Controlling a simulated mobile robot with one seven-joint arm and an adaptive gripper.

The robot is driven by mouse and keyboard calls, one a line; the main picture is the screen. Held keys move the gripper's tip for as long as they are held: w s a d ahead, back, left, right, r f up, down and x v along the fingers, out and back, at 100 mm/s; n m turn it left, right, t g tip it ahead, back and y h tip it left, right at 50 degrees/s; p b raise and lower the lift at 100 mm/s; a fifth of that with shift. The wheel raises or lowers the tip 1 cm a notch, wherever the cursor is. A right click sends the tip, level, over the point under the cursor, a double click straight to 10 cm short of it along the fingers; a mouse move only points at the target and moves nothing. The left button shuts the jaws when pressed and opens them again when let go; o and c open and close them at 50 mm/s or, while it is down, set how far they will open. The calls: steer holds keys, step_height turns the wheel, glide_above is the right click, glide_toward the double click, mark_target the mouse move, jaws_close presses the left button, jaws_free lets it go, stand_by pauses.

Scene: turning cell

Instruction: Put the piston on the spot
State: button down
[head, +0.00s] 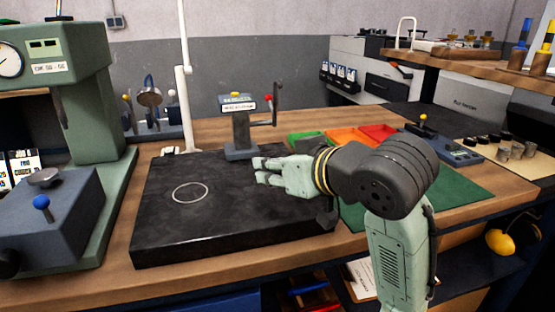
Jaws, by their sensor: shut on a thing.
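A thin white ring marks the spot (190,193) on the left part of the black surface plate (165,236); nothing stands in it. My gripper (260,171) reaches in from the right, low over the plate's right half, with its pale fingers pointing left towards the ring. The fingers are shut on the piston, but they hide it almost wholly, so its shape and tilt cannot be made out. The gripper is to the right of the ring, clear of it. I cannot tell how high the fingers are above the plate.
A gauge stand (240,130) is at the plate's back edge, close behind my gripper. A white post (187,85) rises at the back left. A green press (92,120) stands left. Red and orange trays (352,139), a green mat (465,192) and several metal cylinders (515,149) are right.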

steer(key=w+p, duration=0.1)
steer(key=w, duration=0.4)
steer(key=w+d+f+p, duration=0.1)
steer(key=w, duration=0.4)
steer(key=w+d+p, duration=0.1)
steer(key=w+p, duration=0.1)
steer(key=w, duration=0.3)
steer(key=shift+w+f, duration=0.15)
steer(key=shift+w, duration=0.1)
steer(key=shift+w+f, duration=0.15)
step_height(320, 180, down, 3)
steer(key=shift+p, duration=0.5)
steer(key=shift+f, duration=0.15)
